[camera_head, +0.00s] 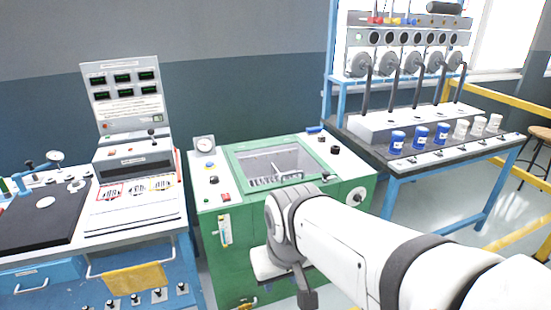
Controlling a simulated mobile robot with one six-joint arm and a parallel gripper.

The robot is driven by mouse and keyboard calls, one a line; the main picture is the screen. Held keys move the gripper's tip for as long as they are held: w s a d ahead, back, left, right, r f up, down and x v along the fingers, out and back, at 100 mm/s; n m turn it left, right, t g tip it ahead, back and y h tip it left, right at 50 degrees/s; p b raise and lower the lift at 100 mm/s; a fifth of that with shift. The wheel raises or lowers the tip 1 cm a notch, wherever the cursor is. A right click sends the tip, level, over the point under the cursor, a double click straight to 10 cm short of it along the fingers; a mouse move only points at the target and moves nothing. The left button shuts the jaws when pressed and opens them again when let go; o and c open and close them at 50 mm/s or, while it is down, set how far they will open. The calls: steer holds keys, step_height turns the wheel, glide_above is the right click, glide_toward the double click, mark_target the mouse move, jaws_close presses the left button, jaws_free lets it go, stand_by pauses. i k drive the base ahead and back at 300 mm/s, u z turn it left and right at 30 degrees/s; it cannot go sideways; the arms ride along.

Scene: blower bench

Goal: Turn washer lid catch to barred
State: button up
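The washer appears to be the green cabinet (234,262) in the middle, with a windowed lid (275,165) in its top that looks closed. I cannot tell for sure which part is the lid catch. A blue handle (315,130) lies at the back right edge of the top, and a round white fitting with a dark centre (356,196) is on the right of the front. My arm reaches in from the lower right, in front of the cabinet. My gripper (307,297) points down there, partly hidden, and its fingers are not clear. It hides part of the cabinet front.
A round gauge (205,144), a red switch (226,197) and black knobs (335,150) sit around the lid. A blue bench with a display panel (123,93) stands left. A bench with blue and white jars (420,136) stands right. Yellow rails (510,238) run at the far right.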

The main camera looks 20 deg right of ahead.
mark_target(325, 174)
steer(key=i, duration=0.85)
steer(key=z, duration=1.2)
